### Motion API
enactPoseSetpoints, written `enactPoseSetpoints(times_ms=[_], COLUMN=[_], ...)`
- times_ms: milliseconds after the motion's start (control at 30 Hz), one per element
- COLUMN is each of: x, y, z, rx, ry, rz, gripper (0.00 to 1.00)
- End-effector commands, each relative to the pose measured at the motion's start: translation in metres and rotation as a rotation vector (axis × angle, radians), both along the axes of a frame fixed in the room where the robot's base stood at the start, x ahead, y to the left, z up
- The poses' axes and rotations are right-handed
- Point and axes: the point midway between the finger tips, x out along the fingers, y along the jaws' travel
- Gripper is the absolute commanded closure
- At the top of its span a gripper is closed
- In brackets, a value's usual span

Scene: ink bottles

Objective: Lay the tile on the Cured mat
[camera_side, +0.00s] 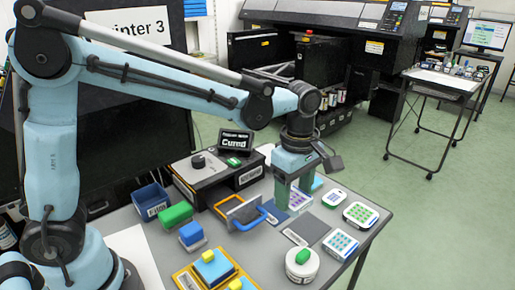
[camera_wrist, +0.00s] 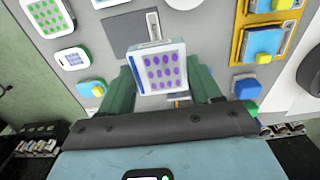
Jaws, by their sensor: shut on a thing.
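My gripper (camera_wrist: 165,85) has green fingers, closed on the sides of a white tile (camera_wrist: 162,72) with purple dots. In the side view, my gripper (camera_side: 291,194) is over the right part of the grey table, with the tile (camera_side: 297,200) low between its fingers. I cannot tell whether the tile touches anything below. A dark mat (camera_side: 312,228) with a pale label strip lies in front of the gripper; its label is unreadable. A dark mat (camera_wrist: 122,36) shows beyond the tile in the wrist view.
Other dotted tiles (camera_side: 361,214) lie on the right of the table. A white round device with a green knob (camera_side: 302,262) stands at the front.

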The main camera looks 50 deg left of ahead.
Motion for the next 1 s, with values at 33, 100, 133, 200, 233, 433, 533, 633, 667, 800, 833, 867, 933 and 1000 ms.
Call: enactPoseSetpoints(times_ms=[33, 100, 133, 200, 233, 433, 533, 633, 667, 800, 833, 867, 933, 1000], x=[0.006, 0.015, 0.019, 0.027, 0.031, 0.051, 0.056, 0.058, 0.058, 0.058, 0.058, 0.058, 0.058, 0.058], y=[0.01, 0.023, 0.028, 0.04, 0.045, 0.074, 0.081, 0.084, 0.084, 0.084, 0.084, 0.084, 0.084, 0.084], z=[-0.006, -0.015, -0.019, -0.028, -0.032, -0.053, -0.058, -0.062, -0.064, -0.084, -0.088, -0.092, -0.098, -0.101], rx=[0.0, 0.0, 0.0, 0.0, 0.0, 0.0, 0.0, 0.0, 0.0, 0.0, 0.0, 0.0, 0.0, 0.0], ry=[0.0, 0.0, 0.0, 0.0, 0.0, 0.0, 0.0, 0.0, 0.0, 0.0, 0.0, 0.0, 0.0, 0.0], rz=[0.006, 0.007, 0.007, 0.006, 0.006, 0.003, 0.002, 0.0, -0.001, -0.001, -0.001, -0.001, -0.001, -0.001], gripper=[0.62, 0.62, 0.62, 0.62, 0.62, 0.62, 0.62, 0.62, 0.62, 0.62, 0.62, 0.62, 0.62, 0.62])
